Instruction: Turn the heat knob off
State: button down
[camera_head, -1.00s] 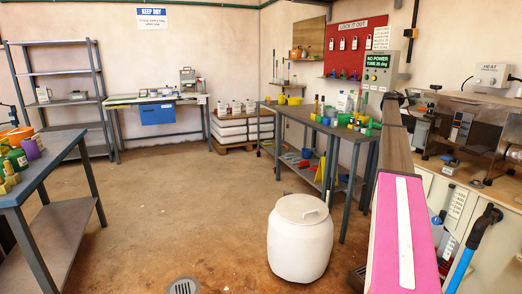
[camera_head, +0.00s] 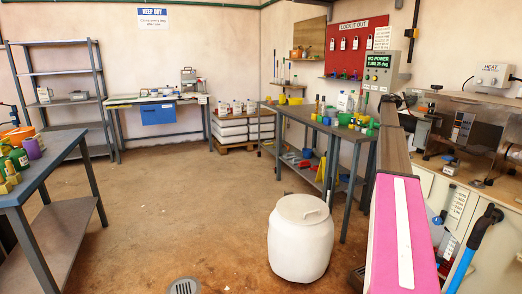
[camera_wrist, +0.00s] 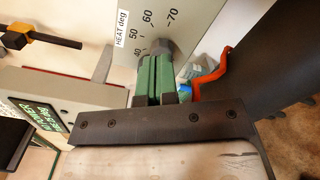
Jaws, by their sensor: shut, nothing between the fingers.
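In the wrist view, a dark round heat knob (camera_wrist: 167,48) sits on a pale panel (camera_wrist: 188,14) labelled "HEAT deg", with a scale showing 40, 50, 60 and 70. My gripper (camera_wrist: 155,66) has its green fingers shut together at the knob's near side. The fingertips overlap the knob in the picture; I cannot tell whether they touch it. The fingers partly hide the knob and the low end of the scale, so its setting is unclear.
In the wrist view, a green-lettered display (camera_wrist: 46,117) is at left, and a bent orange-red part (camera_wrist: 211,74) is close right of the fingers. In the head view, a clear-sided machine (camera_head: 465,126) stands at right, a white drum (camera_head: 300,240) on the floor. The middle floor is open.

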aim_at(419, 97)
jog(key=x, duration=0.5)
jog(key=shift+w+d, duration=0.15)
jog(key=shift+d+r, duration=0.1)
jog(key=shift+w+d+r, duration=0.2)
jog(key=shift+w+d, duration=0.2)
jog(key=shift+w+r, duration=0.1)
jog(key=shift+r, duration=0.3)
dwell(0.5)
jog(key=shift+s+r, duration=0.25)
jog(key=shift+s+a+f, duration=0.25)
jog(key=shift+s+a, duration=0.25)
jog(key=shift+a, duration=0.15)
jog(key=v, duration=0.5)
jog(key=shift+f, duration=0.25)
